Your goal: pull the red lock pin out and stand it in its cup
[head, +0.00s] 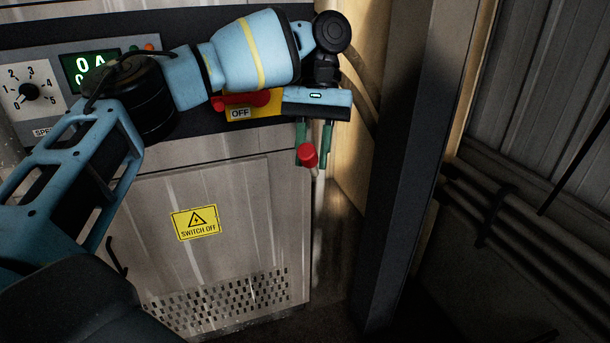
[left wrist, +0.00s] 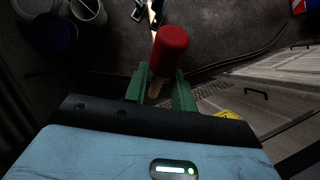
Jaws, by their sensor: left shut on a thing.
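My left gripper (head: 307,160) points down in front of the right edge of the cabinet. Its green fingers are shut on the red lock pin (head: 307,154), whose red head shows between the fingertips. In the left wrist view, the pin's red head (left wrist: 171,44) sticks out beyond the green fingers (left wrist: 161,90), and a pale part of its shaft shows between them. The pin appears clear of any hole. A grey, open-topped cup-like container (left wrist: 89,11) shows at the top left of the left wrist view; I cannot tell whether it is the pin's cup. My right gripper is not seen.
The grey cabinet (head: 140,220) carries a speed dial (head: 29,92), a green display and a yellow OFF label (head: 240,113) below a red handle (head: 247,100). A dark post (head: 405,200) stands just right of the gripper. Pipes (head: 520,240) run along the right wall.

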